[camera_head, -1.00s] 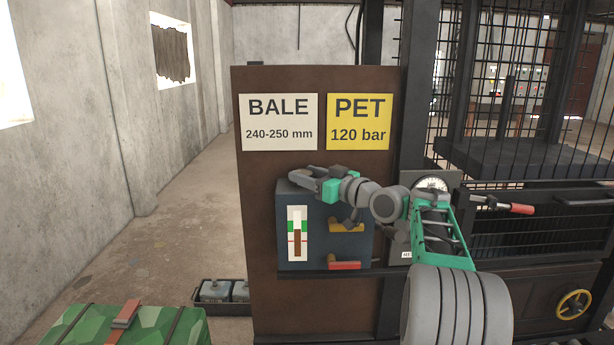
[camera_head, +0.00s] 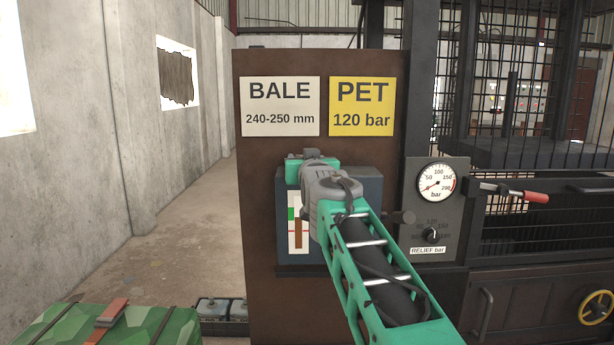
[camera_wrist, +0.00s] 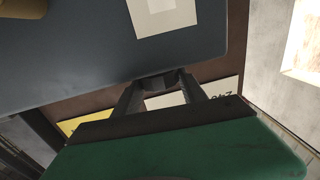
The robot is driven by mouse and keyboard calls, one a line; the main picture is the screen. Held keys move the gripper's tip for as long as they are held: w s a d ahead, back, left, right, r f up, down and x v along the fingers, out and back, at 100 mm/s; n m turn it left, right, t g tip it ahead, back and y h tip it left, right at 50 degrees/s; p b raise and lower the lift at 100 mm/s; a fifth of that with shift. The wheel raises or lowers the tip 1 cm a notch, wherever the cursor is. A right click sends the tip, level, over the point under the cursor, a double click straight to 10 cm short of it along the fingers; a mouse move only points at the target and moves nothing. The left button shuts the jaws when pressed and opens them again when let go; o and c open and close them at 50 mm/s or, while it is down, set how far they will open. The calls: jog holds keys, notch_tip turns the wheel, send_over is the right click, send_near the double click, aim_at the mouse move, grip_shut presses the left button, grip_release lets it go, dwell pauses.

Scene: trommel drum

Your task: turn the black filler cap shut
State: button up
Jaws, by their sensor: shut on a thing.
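The dark blue-grey tank (camera_head: 369,190) stands against the brown panel, and its front face (camera_wrist: 90,50) fills the upper part of the wrist view. My gripper (camera_wrist: 162,82) is shut on the small black filler cap (camera_wrist: 157,81) at the tank's edge. Only a little of the cap shows between the fingertips. Whether the cap is seated flush cannot be told.
A sight gauge (camera_head: 294,232) on the tank front is partly behind my arm. A pressure gauge (camera_head: 437,183) and a red-ended lever (camera_head: 522,194) are to the right. A green camouflage case (camera_head: 145,330) stands at the lower left.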

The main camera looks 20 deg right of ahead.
jog(key=m+h, duration=0.1)
jog(key=h, duration=0.1)
jog(key=a+m+g+h+p, duration=0.1)
jog(key=shift+w+m+h, duration=0.25)
jog(key=shift+m+h, duration=0.05)
jog(key=shift+h, duration=0.1)
jog(key=m+g+h+p, duration=0.1)
jog(key=h+p, duration=0.1)
jog(key=r+m+g+h+p, duration=0.1)
jog(key=m+g+h+p, duration=0.1)
jog(key=h+p, duration=0.1)
jog(key=shift+w+a+m+g+p, duration=0.15)
jog(key=shift+m+g+p, duration=0.15)
jog(key=shift+p, duration=0.05)
jog(key=m+g+h+p, duration=0.2)
jog(key=g+p, duration=0.1)
jog(key=p, duration=0.3)
jog(key=shift+w+f+m, duration=0.1)
jog(key=shift+f+m, duration=0.05)
jog(key=shift+m, duration=0.25)
jog(key=shift+f+m+g+h+p, duration=0.15)
jog(key=shift+m+g+h+p, duration=0.4)
jog(key=shift+g+p, duration=0.4)
jog(key=shift+f+h+p, duration=0.15)
jog(key=shift+h+p, duration=0.1)
jog(key=shift+p, duration=0.2)
jog(key=o, duration=1.4)
jog(key=shift+c, duration=0.2)
